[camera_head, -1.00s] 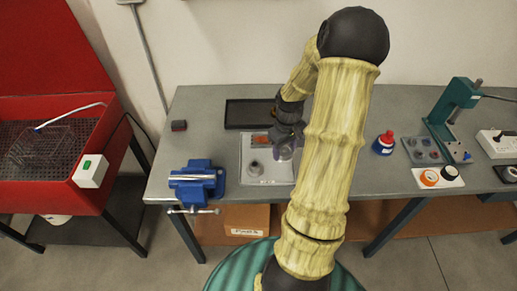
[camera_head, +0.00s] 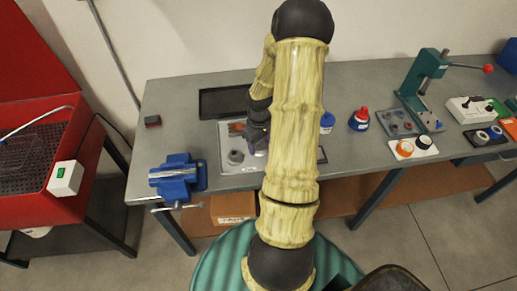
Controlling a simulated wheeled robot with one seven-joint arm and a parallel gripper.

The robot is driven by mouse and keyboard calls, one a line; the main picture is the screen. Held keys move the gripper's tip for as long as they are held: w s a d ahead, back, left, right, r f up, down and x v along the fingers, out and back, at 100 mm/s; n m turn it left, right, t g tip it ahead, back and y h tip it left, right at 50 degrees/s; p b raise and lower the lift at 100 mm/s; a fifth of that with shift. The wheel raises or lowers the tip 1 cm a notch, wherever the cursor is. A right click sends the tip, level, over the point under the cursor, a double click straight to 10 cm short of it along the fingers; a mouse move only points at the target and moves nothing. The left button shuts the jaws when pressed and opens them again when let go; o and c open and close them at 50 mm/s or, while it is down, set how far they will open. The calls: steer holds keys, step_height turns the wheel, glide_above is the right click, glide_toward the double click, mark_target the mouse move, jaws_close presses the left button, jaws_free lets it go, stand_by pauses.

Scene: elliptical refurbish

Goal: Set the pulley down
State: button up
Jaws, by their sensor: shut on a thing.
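My gripper (camera_head: 258,143) is at the end of my arm, low over the right part of a light grey tray (camera_head: 240,168) on the bench. My arm hides much of it, and the fingers are small and dark in the picture. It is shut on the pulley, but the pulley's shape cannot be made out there. A round grey part (camera_head: 235,157) sits in the tray to the left of my gripper. An orange-red item (camera_head: 236,128) lies at the tray's back. I cannot tell whether the held pulley touches the tray.
A blue vise (camera_head: 178,175) stands at the bench's front left. A black tray (camera_head: 222,103) lies behind the grey tray. Bottles with blue (camera_head: 327,122) and red (camera_head: 360,119) tops stand right of my arm. A green press (camera_head: 424,85) stands farther right.

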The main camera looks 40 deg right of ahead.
mark_target(260, 150)
steer(key=shift+f, duration=1.9)
steer(key=shift+s, duration=0.1)
steer(key=shift+f, duration=0.2)
steer(key=o, duration=1)
steer(key=shift+r, duration=0.1)
step_height(260, 150, up, 12)
steer(key=shift+r, duration=0.1)
